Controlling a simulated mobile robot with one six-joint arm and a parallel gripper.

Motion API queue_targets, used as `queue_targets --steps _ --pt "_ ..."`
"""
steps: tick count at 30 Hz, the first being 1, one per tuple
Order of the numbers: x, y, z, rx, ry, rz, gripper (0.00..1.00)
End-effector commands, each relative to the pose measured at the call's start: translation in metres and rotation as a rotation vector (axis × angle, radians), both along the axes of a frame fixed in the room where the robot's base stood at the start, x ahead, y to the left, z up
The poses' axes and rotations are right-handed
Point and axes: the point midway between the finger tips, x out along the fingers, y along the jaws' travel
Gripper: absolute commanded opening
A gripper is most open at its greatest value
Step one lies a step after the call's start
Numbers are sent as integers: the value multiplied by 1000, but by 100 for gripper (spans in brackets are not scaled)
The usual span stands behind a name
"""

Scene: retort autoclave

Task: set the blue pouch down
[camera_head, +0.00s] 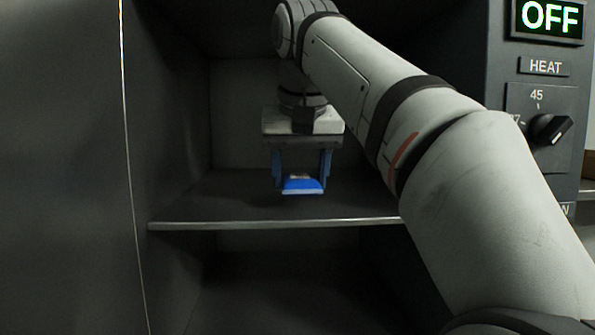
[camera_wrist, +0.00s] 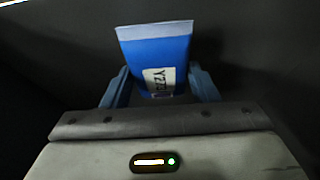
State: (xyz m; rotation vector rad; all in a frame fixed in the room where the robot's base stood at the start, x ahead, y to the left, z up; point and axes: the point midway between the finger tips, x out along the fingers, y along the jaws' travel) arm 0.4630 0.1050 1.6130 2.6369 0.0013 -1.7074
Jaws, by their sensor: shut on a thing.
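The blue pouch (camera_head: 302,186) is between the fingers of my gripper (camera_head: 301,178), inside the open autoclave chamber and over its shelf (camera_head: 230,205). In the wrist view the blue pouch (camera_wrist: 157,52) has a pale top edge and a white label reading "Y27", partly cut off. My gripper (camera_wrist: 160,88) is shut on it, with one blue finger at each side. Whether the pouch touches the shelf cannot be told. The pouch's lower end is hidden behind the gripper body in the wrist view.
The shelf's bright front edge (camera_head: 270,223) crosses the chamber, with a dark compartment below. A dark panel (camera_head: 60,170) stands at the left. At the right, a control panel has an "OFF" display (camera_head: 549,17), a "HEAT" label and a dial knob (camera_head: 550,129). The visible shelf is otherwise bare.

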Motion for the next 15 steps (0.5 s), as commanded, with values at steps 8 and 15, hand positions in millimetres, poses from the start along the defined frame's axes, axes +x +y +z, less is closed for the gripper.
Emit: queue_targets --steps 8,15 --pt "31 0 -9 0 1 -1 30" --pt "31 0 -15 1 0 -2 30"
